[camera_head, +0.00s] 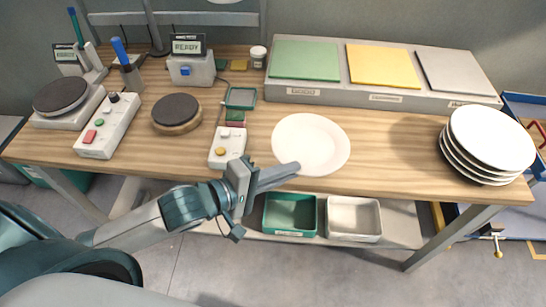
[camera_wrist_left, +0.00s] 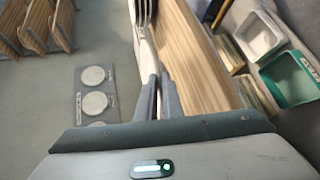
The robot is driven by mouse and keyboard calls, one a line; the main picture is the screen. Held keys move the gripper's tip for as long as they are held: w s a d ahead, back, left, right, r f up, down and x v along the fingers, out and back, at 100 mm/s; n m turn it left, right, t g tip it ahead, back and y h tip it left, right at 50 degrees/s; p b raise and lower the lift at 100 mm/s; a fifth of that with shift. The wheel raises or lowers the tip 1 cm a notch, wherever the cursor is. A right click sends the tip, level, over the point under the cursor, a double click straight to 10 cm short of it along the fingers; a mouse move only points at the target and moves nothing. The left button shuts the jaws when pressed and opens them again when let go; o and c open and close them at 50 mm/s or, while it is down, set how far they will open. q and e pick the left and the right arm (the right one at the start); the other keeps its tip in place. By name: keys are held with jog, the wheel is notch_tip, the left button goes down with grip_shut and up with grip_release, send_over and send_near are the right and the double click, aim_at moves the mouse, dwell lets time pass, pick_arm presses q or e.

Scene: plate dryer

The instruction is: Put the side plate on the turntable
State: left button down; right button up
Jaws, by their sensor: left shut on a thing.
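A white side plate (camera_head: 312,144) is over the front middle of the wooden bench in the head view. My left gripper (camera_head: 290,168) is shut on its near-left edge. In the left wrist view, the fingers (camera_wrist_left: 157,82) pinch the plate, which is seen nearly edge-on. A dark round disc on a wooden base, which looks like the turntable (camera_head: 176,109), stands to the left of the plate and is empty. Another dark disc on a white base (camera_head: 55,94) stands at the far left, also empty. My right gripper is not in view.
A stack of several white plates (camera_head: 490,138) stands at the right end. A white box with a yellow button (camera_head: 227,148) lies between plate and turntable. Bins (camera_head: 354,219) sit below.

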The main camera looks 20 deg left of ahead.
aim_at(278, 132)
pick_arm(q)
jog(key=shift+w+r, duration=0.1)
jog(key=shift+r, duration=0.05)
jog(key=w+r+n+y, duration=0.1)
jog(key=w, duration=0.1)
jog(key=w+a+r+t+y, duration=0.1)
jog(key=w, duration=0.1)
jog(key=w+r+n, duration=0.1)
jog(key=w, duration=0.1)
jog(key=shift+w+a+r+n+t+y, duration=0.15)
jog(key=shift+a+r+n+t+y, duration=0.15)
jog(key=shift+a+r+t+y, duration=0.1)
jog(key=w+a+n+y, duration=0.1)
jog(key=w+a+r+n+y, duration=0.1)
jog(key=w+a+n+t+y, duration=0.1)
jog(key=a+y, duration=0.1)
jog(key=shift+r+b, duration=0.35)
jog(key=shift+w+a+f+n+y, duration=0.1)
jog(key=shift+a+f+n+y, duration=0.1)
jog(key=shift+a+n+y, duration=0.6)
jog(key=shift+a, duration=0.15)
